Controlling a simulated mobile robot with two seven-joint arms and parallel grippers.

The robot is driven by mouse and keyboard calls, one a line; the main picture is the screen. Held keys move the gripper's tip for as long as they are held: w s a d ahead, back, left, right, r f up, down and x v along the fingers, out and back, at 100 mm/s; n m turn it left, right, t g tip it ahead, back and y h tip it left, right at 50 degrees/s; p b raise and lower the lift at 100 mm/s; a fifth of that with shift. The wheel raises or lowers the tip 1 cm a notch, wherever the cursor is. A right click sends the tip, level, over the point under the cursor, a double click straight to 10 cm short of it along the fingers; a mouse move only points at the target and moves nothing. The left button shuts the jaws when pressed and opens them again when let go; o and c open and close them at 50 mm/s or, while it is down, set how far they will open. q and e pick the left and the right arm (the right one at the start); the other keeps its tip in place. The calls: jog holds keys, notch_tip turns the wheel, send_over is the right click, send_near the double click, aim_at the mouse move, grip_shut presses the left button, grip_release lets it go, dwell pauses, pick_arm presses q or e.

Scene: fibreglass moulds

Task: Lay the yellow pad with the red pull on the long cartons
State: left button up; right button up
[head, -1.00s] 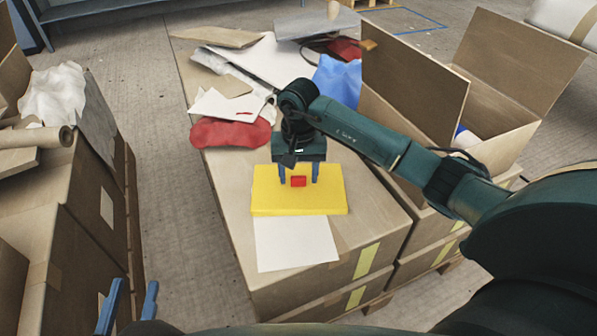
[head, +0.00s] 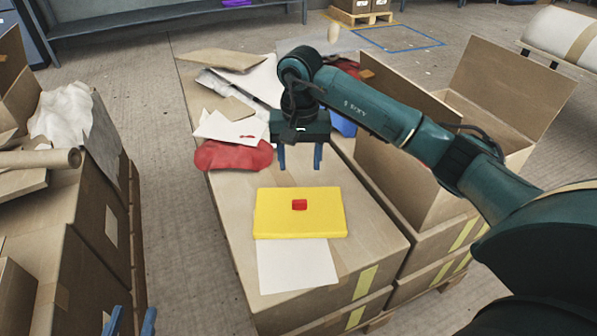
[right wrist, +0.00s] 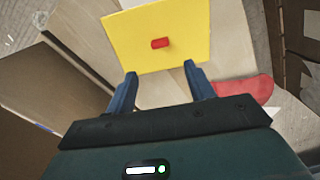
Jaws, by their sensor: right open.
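The yellow pad (head: 275,214) lies flat on top of the long cartons (head: 370,225), with its red pull (head: 299,204) facing up. Its near edge meets or overlaps a white sheet. The pad (right wrist: 130,42) and red pull (right wrist: 160,43) also show in the right wrist view, beyond the fingertips. My right gripper (head: 301,165) is open and empty, raised above the cartons behind the pad and apart from it. It also shows in the right wrist view (right wrist: 162,80). My left gripper (head: 131,322) shows only its blue fingertips at the bottom left edge, spread apart with nothing visible between them.
A white sheet (head: 297,266) lies in front of the pad. A red cloth (head: 232,155) and scattered sheets lie behind it on the cartons. An open box (head: 510,110) stands at the right. More cartons (head: 85,240) with a paper roll (head: 45,159) stand at the left.

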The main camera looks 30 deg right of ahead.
jog(key=s+a+f+m+g+y, duration=0.1)
jog(key=s+a+f+m+y, duration=0.15)
jog(key=s+a+y, duration=0.55)
jog(key=s+a+f+m+g+y, duration=0.1)
jog(key=s+a+m+g+y, duration=0.2)
jog(key=a, duration=0.9)
jog(key=s+a+r+m+t+y, duration=0.4)
jog(key=s+a+r+m+y, duration=0.2)
jog(key=r+m+y, duration=0.5)
jog(key=w+d+f+m+t+h, duration=0.15)
jog(key=d+m+t+h, duration=0.55)
jog(key=m, duration=1)
jog(key=d+f+m+t+h, duration=0.25)
jog(key=m+t, duration=0.85)
jog(key=m, duration=0.6)
jog(key=s+d+f+m+g+h, duration=0.2)
jog(key=f+m+h, duration=0.4)
jog(key=m, duration=0.4)
jog(key=shift+s+d+f, duration=0.35)
jog(key=shift+d, duration=0.3)
